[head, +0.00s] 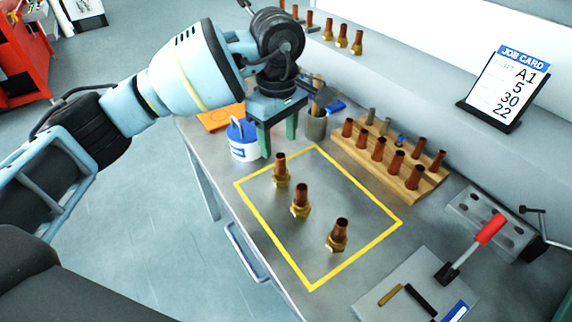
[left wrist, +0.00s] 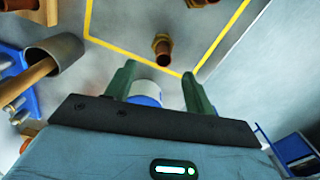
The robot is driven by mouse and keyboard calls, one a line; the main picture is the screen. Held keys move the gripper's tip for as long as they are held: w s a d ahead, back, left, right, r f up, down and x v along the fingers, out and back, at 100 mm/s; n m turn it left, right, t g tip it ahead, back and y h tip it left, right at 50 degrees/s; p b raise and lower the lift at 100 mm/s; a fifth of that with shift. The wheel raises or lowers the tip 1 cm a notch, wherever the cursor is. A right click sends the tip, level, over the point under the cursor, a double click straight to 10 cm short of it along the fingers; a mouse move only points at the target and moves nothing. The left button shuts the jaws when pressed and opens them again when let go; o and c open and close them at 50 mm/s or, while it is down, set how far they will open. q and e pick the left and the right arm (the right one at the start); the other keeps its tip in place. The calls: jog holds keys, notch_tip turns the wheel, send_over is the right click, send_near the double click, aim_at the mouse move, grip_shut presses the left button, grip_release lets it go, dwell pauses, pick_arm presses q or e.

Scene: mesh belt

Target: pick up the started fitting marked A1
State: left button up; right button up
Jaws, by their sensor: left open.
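Three fittings, each a copper tube standing upright in a brass hex nut, stand inside the yellow outline: a far one (head: 281,171), a middle one (head: 300,201) and a near one (head: 337,235). No A1 marking is legible on any of them. The job card (head: 503,87) reads A1, 5, 30, 22. My left gripper (head: 277,141) is open and empty, with green fingers pointing down, above the table beyond the far fitting. In the left wrist view, one fitting (left wrist: 163,49) lies ahead of the open fingers (left wrist: 158,76), apart from them. My right gripper is not in view.
A white and blue tub (head: 243,149) stands beside my left gripper, close to its fingers. A cup of tools (head: 315,126) is behind it. A wooden rack (head: 417,194) holds several copper tubes. A red-handled lever fixture (head: 470,250) is at right. More fittings (head: 342,36) stand on the shelf.

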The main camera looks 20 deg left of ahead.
aim_at(281, 166)
pick_arm(q)
jog(key=shift+s, duration=0.25)
jog(key=shift+s+f, duration=0.1)
jog(key=shift+s, duration=0.05)
jog(key=shift+f, duration=0.9)
jog(key=shift+d+f+p, duration=0.15)
jog(key=shift+f+p, duration=0.05)
jog(key=shift+f, duration=1.1)
jog(key=shift+d+f+p, duration=0.15)
jog(key=shift+f+p, duration=0.05)
jog(key=shift+f, duration=1.3)
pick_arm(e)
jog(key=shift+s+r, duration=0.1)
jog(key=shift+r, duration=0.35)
pick_arm(q)
jog(key=shift+c, duration=0.3)
grip_shut()
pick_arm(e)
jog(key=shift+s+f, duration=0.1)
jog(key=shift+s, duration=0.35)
